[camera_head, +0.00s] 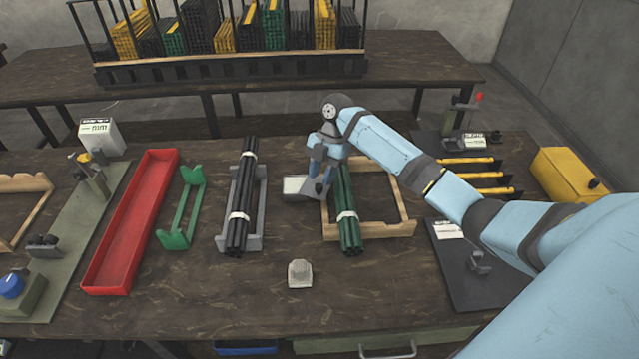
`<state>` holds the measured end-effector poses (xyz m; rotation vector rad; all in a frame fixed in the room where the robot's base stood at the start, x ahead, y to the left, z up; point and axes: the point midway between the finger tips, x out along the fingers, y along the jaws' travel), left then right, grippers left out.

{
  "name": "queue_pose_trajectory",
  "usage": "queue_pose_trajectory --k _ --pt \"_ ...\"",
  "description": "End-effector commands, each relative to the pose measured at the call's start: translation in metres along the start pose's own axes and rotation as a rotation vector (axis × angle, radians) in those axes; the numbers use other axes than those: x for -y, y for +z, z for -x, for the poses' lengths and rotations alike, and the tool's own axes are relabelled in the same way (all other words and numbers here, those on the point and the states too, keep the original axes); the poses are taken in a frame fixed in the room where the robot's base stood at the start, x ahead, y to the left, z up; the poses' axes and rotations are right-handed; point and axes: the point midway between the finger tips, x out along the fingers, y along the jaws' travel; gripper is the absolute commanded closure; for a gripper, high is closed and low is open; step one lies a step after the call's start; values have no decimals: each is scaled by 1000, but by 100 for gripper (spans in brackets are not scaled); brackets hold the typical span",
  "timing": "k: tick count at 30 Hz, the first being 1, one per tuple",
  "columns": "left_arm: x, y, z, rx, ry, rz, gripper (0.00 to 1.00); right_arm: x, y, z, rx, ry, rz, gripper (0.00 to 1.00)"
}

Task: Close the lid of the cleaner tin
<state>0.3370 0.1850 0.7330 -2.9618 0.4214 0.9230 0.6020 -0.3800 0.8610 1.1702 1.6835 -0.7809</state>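A small, low, pale-topped tin-like object (293,185) lies on the table between the black rod bundle and the wooden frame. I take it for the cleaner tin, but its lid cannot be made out clearly. My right gripper (318,178) points down at its right side, close to or touching it, and hides part of it. The finger gap is too small to read. My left gripper is not in view.
A green rod bundle (348,222) lies on a wooden frame (398,229) just right of my gripper. A black rod bundle (241,200) lies in a grey cradle. A grey block (300,273) stands in front. A red tray (106,274) lies left. The front edge is mostly clear.

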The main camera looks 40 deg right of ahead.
Motion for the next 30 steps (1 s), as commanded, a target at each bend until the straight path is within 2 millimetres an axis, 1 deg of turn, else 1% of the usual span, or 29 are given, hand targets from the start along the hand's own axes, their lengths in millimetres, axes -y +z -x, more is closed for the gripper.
queue_pose_trajectory --k 1,6,10,16,17,18,21,30 --pt "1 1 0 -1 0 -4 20 0 0 -9 -1 -2 -1 67" --pt "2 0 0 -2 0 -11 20 0 0 -24 0 0 -2 67" --pt "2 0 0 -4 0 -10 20 0 0 -27 1 -1 -1 67" --pt "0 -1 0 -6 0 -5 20 0 0 -27 1 -1 -1 67" --pt "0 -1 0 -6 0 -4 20 0 0 -27 1 -1 -1 69" --pt "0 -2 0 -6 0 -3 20 0 0 -27 1 -1 -1 78" --pt "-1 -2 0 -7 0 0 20 0 0 -27 1 -1 -1 100" --pt "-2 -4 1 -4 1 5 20 0 -1 -26 0 4 -14 100"
